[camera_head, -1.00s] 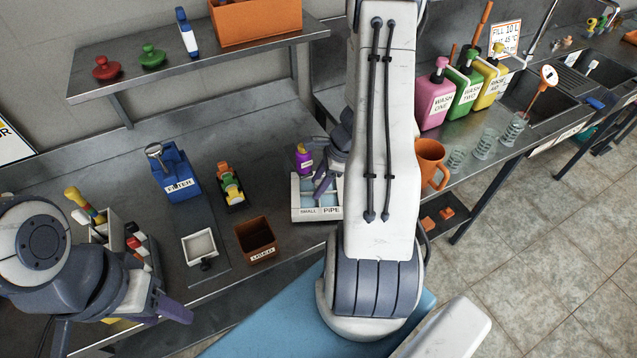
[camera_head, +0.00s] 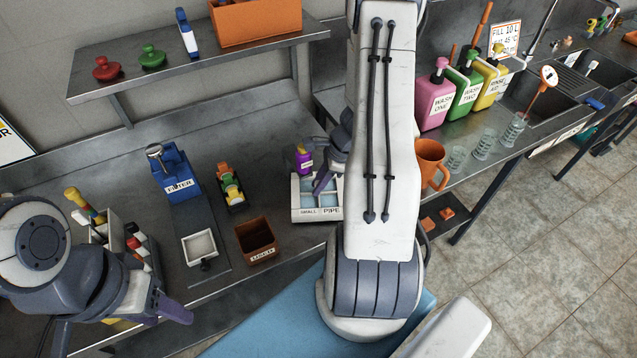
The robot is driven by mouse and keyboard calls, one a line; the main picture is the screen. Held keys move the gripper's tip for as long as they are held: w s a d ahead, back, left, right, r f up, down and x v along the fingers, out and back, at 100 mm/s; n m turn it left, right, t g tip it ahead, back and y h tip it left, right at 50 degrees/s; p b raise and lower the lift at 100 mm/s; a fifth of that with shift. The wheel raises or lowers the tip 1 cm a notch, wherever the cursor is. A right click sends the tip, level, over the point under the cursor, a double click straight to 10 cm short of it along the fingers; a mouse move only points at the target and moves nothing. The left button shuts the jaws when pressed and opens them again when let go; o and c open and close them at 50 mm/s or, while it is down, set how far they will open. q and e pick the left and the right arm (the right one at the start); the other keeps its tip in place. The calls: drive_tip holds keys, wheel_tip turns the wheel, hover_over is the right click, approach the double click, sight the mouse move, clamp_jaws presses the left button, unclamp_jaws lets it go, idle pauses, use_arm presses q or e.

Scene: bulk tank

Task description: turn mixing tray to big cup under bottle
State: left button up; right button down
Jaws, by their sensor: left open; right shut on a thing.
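The white mixing tray (camera_head: 317,213), with light blue compartments and front labels reading "SMALL" and "PIPE", sits on the steel bench at centre. A small purple bottle with a yellow top (camera_head: 303,158) stands at its back left. My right gripper (camera_head: 322,166) is over the tray's back right part, beside the bottle. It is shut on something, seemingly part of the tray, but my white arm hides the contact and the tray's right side. I cannot make out a big cup. My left gripper (camera_head: 175,309) is open and empty at the bench's front edge, left.
A blue filter stand (camera_head: 178,177), a small white dish (camera_head: 200,246) and a brown box (camera_head: 256,241) stand left of the tray. An orange mug (camera_head: 430,160) and wash bottles (camera_head: 435,95) are at right. A shelf (camera_head: 190,62) hangs behind.

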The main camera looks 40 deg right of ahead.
idle(0.8)
drive_tip(key=shift+r+n+p, duration=0.2)
drive_tip(key=shift+n+p, duration=0.45)
drive_tip(key=shift+n, duration=0.15)
drive_tip(key=shift+n+g+y+p, duration=0.3)
drive_tip(key=shift+n+g, duration=0.1)
drive_tip(key=shift+n, duration=0.1)
drive_tip(key=shift+f+n+g, duration=0.15)
drive_tip(key=shift+n+g, duration=0.25)
drive_tip(key=shift+n, duration=0.7)
drive_tip(key=c, duration=0.7)
unclamp_jaws()
drive_tip(key=shift+c, duration=0.2)
